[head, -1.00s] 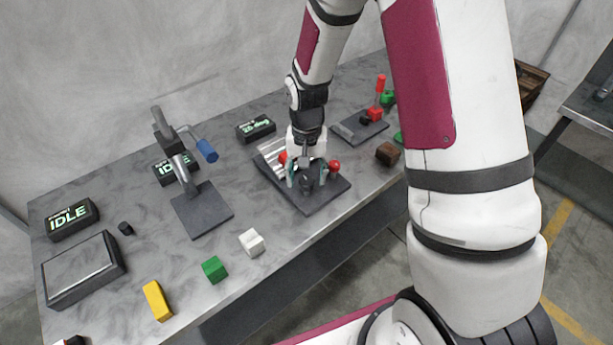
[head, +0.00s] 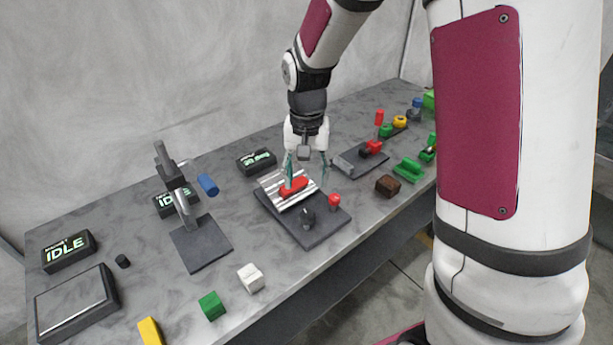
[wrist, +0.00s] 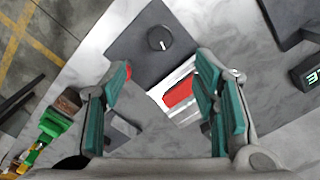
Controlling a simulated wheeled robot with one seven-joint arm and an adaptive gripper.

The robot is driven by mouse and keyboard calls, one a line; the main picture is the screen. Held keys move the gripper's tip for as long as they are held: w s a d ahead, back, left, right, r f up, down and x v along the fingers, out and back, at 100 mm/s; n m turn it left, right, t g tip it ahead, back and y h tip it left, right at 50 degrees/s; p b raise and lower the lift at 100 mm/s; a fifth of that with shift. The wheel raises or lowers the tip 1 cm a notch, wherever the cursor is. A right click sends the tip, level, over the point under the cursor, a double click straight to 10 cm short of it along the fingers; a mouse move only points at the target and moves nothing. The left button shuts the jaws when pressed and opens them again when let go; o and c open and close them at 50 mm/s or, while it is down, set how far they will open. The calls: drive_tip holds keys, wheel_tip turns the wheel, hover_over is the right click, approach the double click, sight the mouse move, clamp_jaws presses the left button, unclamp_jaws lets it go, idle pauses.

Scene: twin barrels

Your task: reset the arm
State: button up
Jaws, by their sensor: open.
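My white gripper with teal finger pads (head: 306,175) hangs over the middle of the table, above a dark base plate (head: 318,238). In the wrist view the two fingers (wrist: 165,100) stand wide apart with nothing between their pads. A striped silver panel with a red part (head: 294,187) lies on the plate below the fingers. The knob also shows in the wrist view (wrist: 159,38), ahead of the fingers. The fingers look apart from these parts, though the exact height is hard to tell.
A press with a blue handle (head: 207,185) stands to the left. White (head: 251,278), green (head: 211,306) and yellow (head: 150,332) blocks lie along the front edge. A brown block (head: 388,186) and a device with red parts (head: 362,155) are to the right.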

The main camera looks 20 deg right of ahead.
drive_tip(key=s+r+n+t, duration=0.2)
drive_tip(key=s+r, duration=0.6)
drive_tip(key=r, duration=0.5)
drive_tip(key=s+r+n+t, duration=0.1)
drive_tip(key=s+r, duration=0.2)
drive_tip(key=s, duration=0.4)
drive_tip(key=s+r+n+t, duration=0.2)
drive_tip(key=s+r, duration=0.1)
drive_tip(key=s, duration=0.3)
drive_tip(key=shift+s, duration=0.35)
idle(0.6)
